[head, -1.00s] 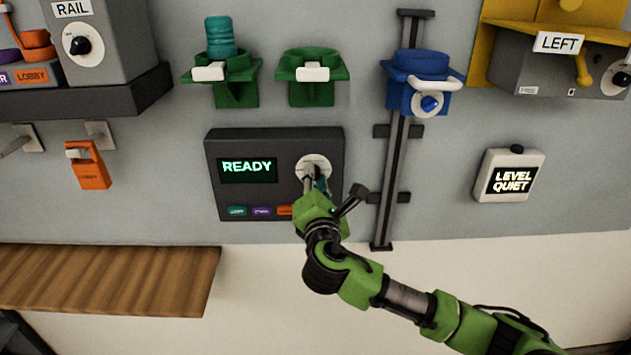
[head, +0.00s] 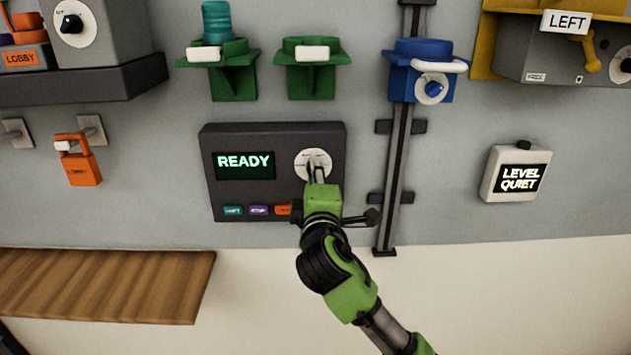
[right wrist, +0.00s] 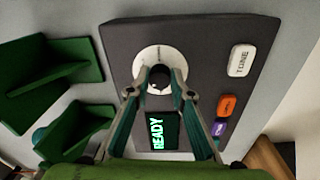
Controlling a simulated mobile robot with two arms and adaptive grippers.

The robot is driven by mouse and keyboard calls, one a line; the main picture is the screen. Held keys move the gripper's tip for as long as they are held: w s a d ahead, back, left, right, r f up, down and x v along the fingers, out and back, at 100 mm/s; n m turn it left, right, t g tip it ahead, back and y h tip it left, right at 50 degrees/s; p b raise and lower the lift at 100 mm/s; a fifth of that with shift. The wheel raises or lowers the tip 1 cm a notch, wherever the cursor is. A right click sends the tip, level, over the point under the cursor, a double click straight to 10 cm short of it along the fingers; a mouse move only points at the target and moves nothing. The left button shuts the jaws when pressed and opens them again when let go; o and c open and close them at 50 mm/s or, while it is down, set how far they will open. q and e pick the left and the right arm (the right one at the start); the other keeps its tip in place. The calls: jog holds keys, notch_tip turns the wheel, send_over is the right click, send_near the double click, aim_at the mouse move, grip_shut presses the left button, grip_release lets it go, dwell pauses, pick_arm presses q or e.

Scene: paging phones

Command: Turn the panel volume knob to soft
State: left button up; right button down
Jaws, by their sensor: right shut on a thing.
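The dark grey wall panel (head: 214,190) carries a lit READY display (head: 245,165) at its left and a white round dial plate (head: 308,158) at its upper right. In the right wrist view, the dark volume knob (right wrist: 159,76) sits in the middle of that plate. My right gripper (head: 317,174) is shut on the knob, with one finger on each side, as the right wrist view (right wrist: 159,84) shows. The fingers hide most of the knob, and the dial markings are too small to read. My left gripper is not in view.
Coloured buttons (head: 258,210) line the panel's lower edge, and a white TONE button (right wrist: 241,60) shows in the right wrist view. A vertical black rail (head: 388,220) stands close to the right. Green holders (head: 309,75) are above.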

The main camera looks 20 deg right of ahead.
jog(key=shift+f+m+b, duration=0.15)
jog(key=shift+m+b, duration=0.15)
jog(key=shift+m, duration=0.3)
jog(key=c, duration=1.8)
grip_release()
jog(key=v, duration=1.2)
jog(key=shift+a, duration=0.1)
